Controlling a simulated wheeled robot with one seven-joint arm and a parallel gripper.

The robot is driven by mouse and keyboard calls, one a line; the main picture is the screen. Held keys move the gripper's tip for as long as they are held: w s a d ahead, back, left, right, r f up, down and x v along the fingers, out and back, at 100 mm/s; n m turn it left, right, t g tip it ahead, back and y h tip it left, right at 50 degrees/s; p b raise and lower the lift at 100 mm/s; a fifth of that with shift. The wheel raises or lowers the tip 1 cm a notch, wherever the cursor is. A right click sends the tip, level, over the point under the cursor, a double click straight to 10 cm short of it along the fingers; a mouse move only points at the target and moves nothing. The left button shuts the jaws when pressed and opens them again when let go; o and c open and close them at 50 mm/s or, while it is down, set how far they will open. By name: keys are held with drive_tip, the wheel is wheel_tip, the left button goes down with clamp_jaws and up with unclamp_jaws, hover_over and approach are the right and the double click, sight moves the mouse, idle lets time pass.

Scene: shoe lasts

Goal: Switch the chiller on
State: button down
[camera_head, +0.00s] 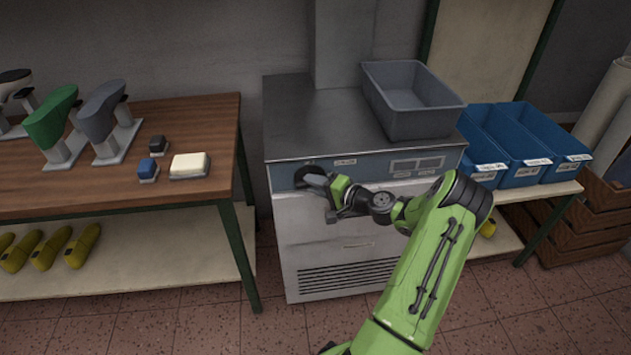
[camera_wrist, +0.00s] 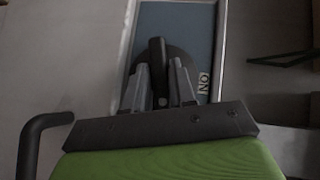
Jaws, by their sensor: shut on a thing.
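The chiller (camera_head: 335,227) is a light grey metal cabinet with a blue-grey control strip along its upper front. My gripper (camera_head: 312,179) is at the left end of that strip, at a dark round switch (camera_head: 303,170). In the wrist view my gripper (camera_wrist: 159,80) has its two grey fingers on either side of the switch's black handle (camera_wrist: 157,55), shut on it. The handle stands out from a dark round plate on the blue panel (camera_wrist: 190,30). Lettering that looks like "ON" shows right of the plate. My fingers hide part of the switch.
A grey bin (camera_head: 412,98) stands on the chiller top. Blue bins (camera_head: 520,140) sit on a shelf to the right. A wooden table (camera_head: 205,120) on the left holds shoe lasts and small blocks. Tiled floor in front is clear around my arm.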

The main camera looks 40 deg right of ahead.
drive_tip(key=shift+w+a+r+n+g+h+b, duration=0.1)
drive_tip(key=shift+a+r+n+g+h+b, duration=0.05)
drive_tip(key=shift+n+g+h, duration=1.1)
drive_tip(key=shift+w+a+r+n+g+h+b, duration=0.1)
drive_tip(key=shift+a+n+g+h, duration=0.1)
drive_tip(key=shift+n+g+h, duration=1)
drive_tip(key=shift+w+a+r+n+g+h+b, duration=0.15)
drive_tip(key=shift+n+g+h, duration=0.8)
drive_tip(key=shift+g+h, duration=0.55)
drive_tip(key=shift+s, duration=0.1)
drive_tip(key=c, duration=1)
unclamp_jaws()
drive_tip(key=p+v, duration=0.3)
drive_tip(key=v, duration=1.2)
drive_tip(key=shift+a+r, duration=0.2)
drive_tip(key=shift+r, duration=0.15)
